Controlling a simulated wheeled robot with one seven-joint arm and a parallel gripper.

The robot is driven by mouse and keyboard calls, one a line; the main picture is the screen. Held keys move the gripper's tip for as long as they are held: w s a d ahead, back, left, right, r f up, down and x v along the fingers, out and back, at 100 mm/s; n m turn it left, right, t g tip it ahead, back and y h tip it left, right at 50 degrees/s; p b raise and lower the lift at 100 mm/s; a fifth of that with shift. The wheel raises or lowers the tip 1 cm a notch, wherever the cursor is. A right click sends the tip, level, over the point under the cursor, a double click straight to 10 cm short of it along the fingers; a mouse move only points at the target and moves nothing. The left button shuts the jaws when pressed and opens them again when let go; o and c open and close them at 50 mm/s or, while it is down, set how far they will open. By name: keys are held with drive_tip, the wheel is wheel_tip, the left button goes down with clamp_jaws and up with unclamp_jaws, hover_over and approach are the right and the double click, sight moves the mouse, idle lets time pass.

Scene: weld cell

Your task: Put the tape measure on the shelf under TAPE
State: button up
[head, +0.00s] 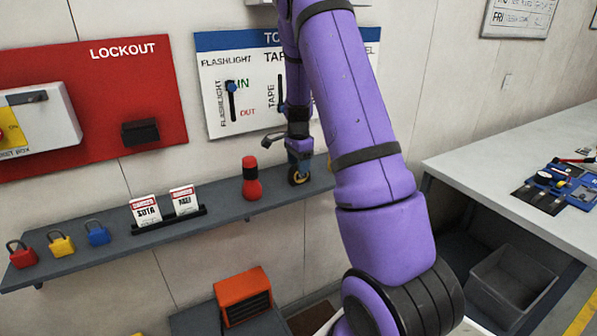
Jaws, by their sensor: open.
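A small dark and yellow round thing (297,177), which looks like the tape measure, stands on the grey wall shelf (222,200), right of the red flashlight (251,180). It is under the tool board (217,68), roughly below the partly covered "TAPE" heading. My gripper (299,162) is open and right above it; I cannot tell whether the fingers touch it. My purple arm hides the right part of the board and of the shelf.
Left on the shelf are red, yellow and blue padlocks (61,244) and a rack of danger tags (163,211). A red lockout board (100,95) hangs above. An orange heater-like box (243,297) is below. A white table (520,150) stands right, with a grey bin (512,280) beneath.

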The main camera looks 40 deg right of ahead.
wheel_tip(320, 180, up, 9)
drive_tip(key=shift+f, duration=0.1)
drive_tip(key=s+a+r+n+t, duration=0.1)
drive_tip(key=s+a+r+n, duration=0.4)
drive_tip(key=a+r, duration=0.25)
drive_tip(key=s+a+r+n+t, duration=0.2)
drive_tip(key=s+a+r+n, duration=0.4)
drive_tip(key=a, duration=0.3)
drive_tip(key=s+a+r+n+t, duration=0.1)
drive_tip(key=s+a+r+n, duration=0.1)
drive_tip(key=s+a+n, duration=0.3)
drive_tip(key=s+a+r+n+t, duration=0.1)
drive_tip(key=s+a+n, duration=0.4)
drive_tip(key=s, duration=0.8)
drive_tip(key=shift+a+r, duration=0.4)
drive_tip(key=shift+a, duration=0.3)
